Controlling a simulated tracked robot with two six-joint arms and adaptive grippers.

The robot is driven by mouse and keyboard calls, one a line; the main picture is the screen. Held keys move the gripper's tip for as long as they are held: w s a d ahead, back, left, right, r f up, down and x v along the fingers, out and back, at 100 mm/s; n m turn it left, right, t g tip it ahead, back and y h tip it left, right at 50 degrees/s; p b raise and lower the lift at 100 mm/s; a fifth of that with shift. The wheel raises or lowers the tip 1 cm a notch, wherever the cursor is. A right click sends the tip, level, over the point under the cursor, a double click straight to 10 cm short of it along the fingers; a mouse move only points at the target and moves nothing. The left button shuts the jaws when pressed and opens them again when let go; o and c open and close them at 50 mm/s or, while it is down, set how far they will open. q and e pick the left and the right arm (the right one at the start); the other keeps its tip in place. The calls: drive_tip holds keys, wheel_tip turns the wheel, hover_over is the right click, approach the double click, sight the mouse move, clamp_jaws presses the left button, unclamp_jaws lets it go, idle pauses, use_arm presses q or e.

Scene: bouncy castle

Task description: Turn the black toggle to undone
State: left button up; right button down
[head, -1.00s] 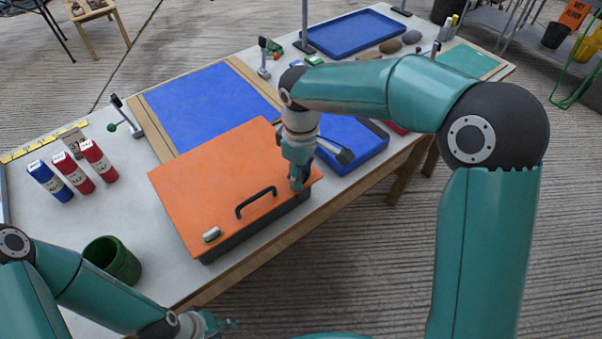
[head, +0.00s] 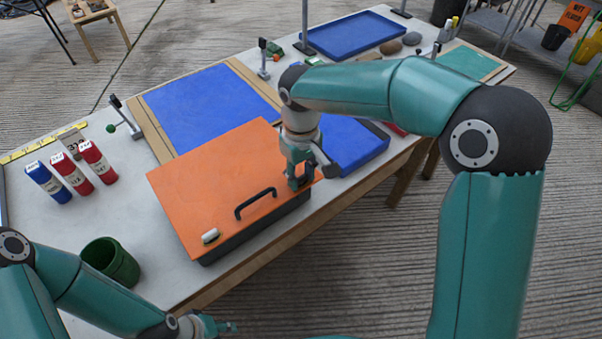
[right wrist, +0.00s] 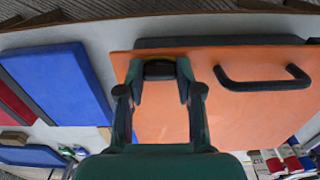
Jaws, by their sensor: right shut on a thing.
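The orange lid (head: 205,180) of a dark box lies shut on the table, with a black handle (head: 256,203) near its front edge. My right gripper (head: 299,182) reaches down over the lid's right front corner. In the right wrist view, its two fingers (right wrist: 159,82) stand either side of the black toggle (right wrist: 159,69) and are shut on it. In the head view the gripper hides this toggle. A second, pale-topped toggle (head: 210,236) sits at the lid's left front corner. My left gripper (head: 219,327) is low at the bottom edge, small and partly hidden.
A blue panel (head: 205,105) lies behind the lid, and a blue tray (head: 352,148) stands close to its right. Blue and red bottles (head: 73,174) and a green cup (head: 111,262) stand at the left.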

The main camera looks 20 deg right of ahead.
sight(301, 176)
drive_tip(key=shift+w+d+r, duration=0.1)
drive_tip(key=c, duration=0.8)
unclamp_jaws()
drive_tip(key=shift+o, duration=0.2)
wheel_tip(301, 176, up, 12)
